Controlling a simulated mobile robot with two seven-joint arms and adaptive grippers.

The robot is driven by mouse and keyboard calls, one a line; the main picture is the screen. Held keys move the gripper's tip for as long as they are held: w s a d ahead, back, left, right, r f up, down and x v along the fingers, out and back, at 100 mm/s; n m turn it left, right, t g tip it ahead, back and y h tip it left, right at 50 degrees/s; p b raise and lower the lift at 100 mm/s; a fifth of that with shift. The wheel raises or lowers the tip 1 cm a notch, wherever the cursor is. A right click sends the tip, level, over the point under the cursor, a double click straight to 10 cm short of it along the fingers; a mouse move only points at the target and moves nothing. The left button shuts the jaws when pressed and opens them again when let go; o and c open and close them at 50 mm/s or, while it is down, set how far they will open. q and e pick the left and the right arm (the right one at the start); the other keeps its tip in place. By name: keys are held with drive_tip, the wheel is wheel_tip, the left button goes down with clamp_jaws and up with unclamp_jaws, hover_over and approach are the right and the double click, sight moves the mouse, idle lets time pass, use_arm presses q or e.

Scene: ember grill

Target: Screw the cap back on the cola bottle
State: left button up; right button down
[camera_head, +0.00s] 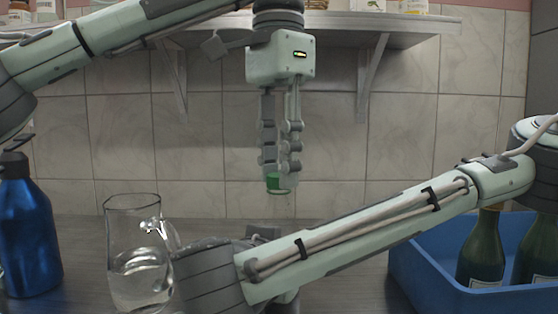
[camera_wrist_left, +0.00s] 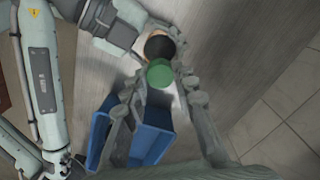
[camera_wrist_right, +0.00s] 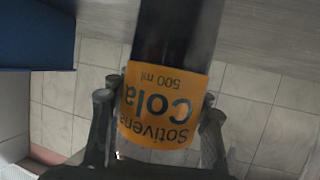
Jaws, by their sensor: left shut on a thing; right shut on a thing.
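My left gripper (camera_head: 279,180) points straight down in the head view and is shut on a small green cap (camera_head: 273,183) at its fingertips. The cap also shows in the left wrist view (camera_wrist_left: 160,73). Beyond it there is a dark round shape, seemingly the cola bottle (camera_wrist_left: 158,46) from above; cap and bottle look apart, but the gap cannot be judged. In the right wrist view my right gripper (camera_wrist_right: 160,112) is shut on the cola bottle, which has dark contents and an orange label (camera_wrist_right: 165,105). My right arm hides the bottle in the head view; its mouth is not clearly visible.
A glass pitcher (camera_head: 138,262) with clear liquid stands left of my right arm's end. A blue bottle (camera_head: 27,235) stands at the far left. A blue crate (camera_head: 425,270) with green bottles (camera_head: 483,250) is at the right. A shelf (camera_head: 400,27) runs along the tiled wall.

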use_arm(q)
drive_tip(key=shift+s+m, duration=0.1)
drive_tip(key=shift+m, duration=0.3)
drive_tip(key=o, duration=0.7)
drive_tip(key=shift+c, duration=0.3)
